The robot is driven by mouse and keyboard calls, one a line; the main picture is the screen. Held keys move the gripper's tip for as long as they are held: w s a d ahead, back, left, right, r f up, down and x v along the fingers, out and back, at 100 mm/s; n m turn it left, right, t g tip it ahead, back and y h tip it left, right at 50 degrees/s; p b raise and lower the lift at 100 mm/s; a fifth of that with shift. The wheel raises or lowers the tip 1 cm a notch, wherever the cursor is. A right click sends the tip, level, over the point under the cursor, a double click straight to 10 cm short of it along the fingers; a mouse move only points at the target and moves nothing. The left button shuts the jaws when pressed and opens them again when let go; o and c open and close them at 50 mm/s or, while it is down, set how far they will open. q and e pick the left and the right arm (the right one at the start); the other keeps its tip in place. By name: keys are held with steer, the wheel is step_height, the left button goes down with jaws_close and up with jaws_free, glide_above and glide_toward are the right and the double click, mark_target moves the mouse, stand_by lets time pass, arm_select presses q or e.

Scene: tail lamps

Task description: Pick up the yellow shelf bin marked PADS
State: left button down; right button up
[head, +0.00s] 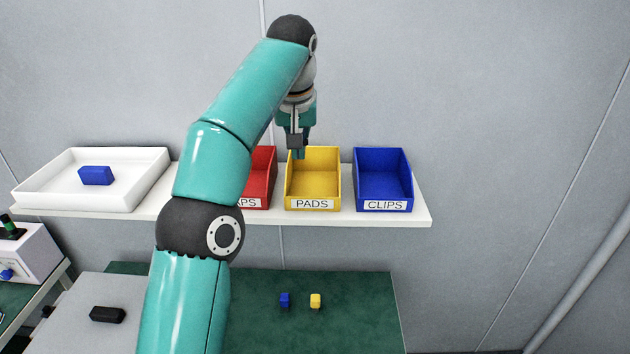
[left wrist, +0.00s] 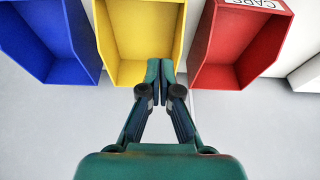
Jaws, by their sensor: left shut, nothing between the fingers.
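The yellow shelf bin marked PADS (head: 313,186) stands upright on the white shelf, between the red and blue bins. It looks empty in the head view. The left wrist view also shows the yellow bin (left wrist: 138,40). My left gripper (head: 298,153) is at the bin's back left edge in the head view. In the left wrist view, the left gripper's (left wrist: 160,68) fingers are shut together with nothing between them, and the tips overlap the bin's rim on the side near the red bin. I cannot tell if they touch it. My right gripper is not in view.
A red bin (head: 262,180), partly hidden by my left arm, and a blue bin marked CLIPS (head: 384,181) flank it on the white shelf (head: 424,209). A white tray (head: 140,170) holds a blue block (head: 95,176). Small blue (head: 285,300) and yellow (head: 315,301) blocks lie on a green surface below.

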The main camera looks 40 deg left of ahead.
mark_target(304, 207)
arm_select(q)
steer(key=x, duration=0.3)
steer(key=b+x, duration=0.1)
steer(key=x, duration=0.2)
steer(key=d+b+x, duration=0.1)
steer(key=x, duration=0.3)
steer(key=shift+w+f, duration=0.1)
steer(key=shift+w, duration=0.05)
steer(key=s, duration=0.1)
steer(key=d+b, duration=0.1)
steer(key=s, duration=0.1)
steer(key=shift+s+d+r, duration=0.25)
steer(key=shift+s, duration=0.05)
steer(key=shift+s+d+b, duration=0.2)
steer(key=shift+s+b, duration=0.1)
steer(key=shift+d, duration=0.1)
steer(key=shift+s, duration=0.15)
